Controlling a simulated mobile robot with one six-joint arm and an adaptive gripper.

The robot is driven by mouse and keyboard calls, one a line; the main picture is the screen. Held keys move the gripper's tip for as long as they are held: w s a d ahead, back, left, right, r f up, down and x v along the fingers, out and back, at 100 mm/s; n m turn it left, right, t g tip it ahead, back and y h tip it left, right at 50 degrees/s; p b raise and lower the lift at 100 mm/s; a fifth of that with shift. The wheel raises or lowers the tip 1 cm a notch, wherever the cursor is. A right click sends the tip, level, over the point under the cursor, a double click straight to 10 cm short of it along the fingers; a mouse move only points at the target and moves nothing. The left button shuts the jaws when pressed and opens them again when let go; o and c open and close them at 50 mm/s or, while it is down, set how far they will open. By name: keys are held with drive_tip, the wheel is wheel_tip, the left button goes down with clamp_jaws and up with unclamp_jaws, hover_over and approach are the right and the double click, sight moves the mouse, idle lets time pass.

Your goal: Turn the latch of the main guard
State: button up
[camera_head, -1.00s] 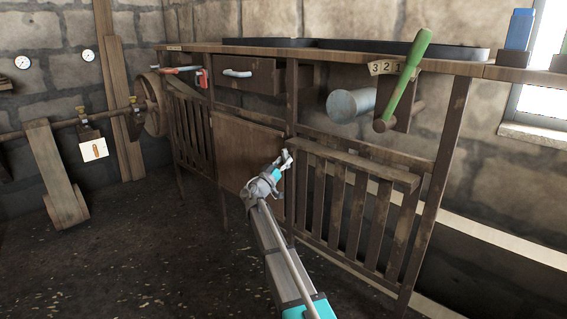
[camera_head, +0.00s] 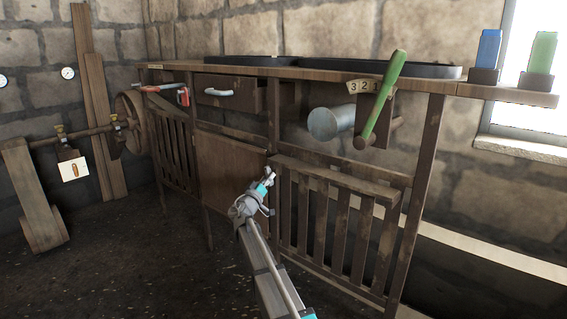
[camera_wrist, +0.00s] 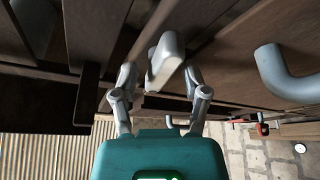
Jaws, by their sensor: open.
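A pale grey latch block (camera_wrist: 165,60) shows in the wrist view, between the two fingers of my gripper (camera_wrist: 160,76). The fingers are spread apart on either side of it; I cannot tell whether either one touches it. In the head view my gripper (camera_head: 266,178) is at the right edge of a brown wooden panel (camera_head: 228,168), beside the slatted guard (camera_head: 330,220) under the bench. The latch is too small and too covered by my gripper to make out there.
A green lever (camera_head: 383,100) beside number plates and a grey cylinder (camera_head: 330,122) stick out above the slatted guard. A drawer with a curved grey handle (camera_head: 219,92) is above the panel; a similar handle (camera_wrist: 285,78) is close on the right in the wrist view. The floor at left is open.

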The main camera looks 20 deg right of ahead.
drive_tip(key=s+a+n+y+p, duration=0.55)
drive_tip(key=s+a+n, duration=0.25)
drive_tip(key=s+n, duration=0.4)
drive_tip(key=s+d+r+m+g+p, duration=0.2)
drive_tip(key=s+r+g+p, duration=0.1)
drive_tip(key=p, duration=0.6)
drive_tip(key=s+d+r+m+g+y+p, duration=0.1)
drive_tip(key=s+d+r+m+g+p, duration=0.1)
drive_tip(key=s+r+p, duration=0.4)
drive_tip(key=s+d+r+m+g+y+p, duration=0.1)
drive_tip(key=s+r+m+g+p, duration=0.2)
drive_tip(key=r+p, duration=0.4)
drive_tip(key=shift+s+d+r+g+p, duration=0.35)
drive_tip(key=shift+s+g+p, duration=0.55)
drive_tip(key=shift+p, duration=2.7)
drive_tip(key=shift+s+f, duration=0.1)
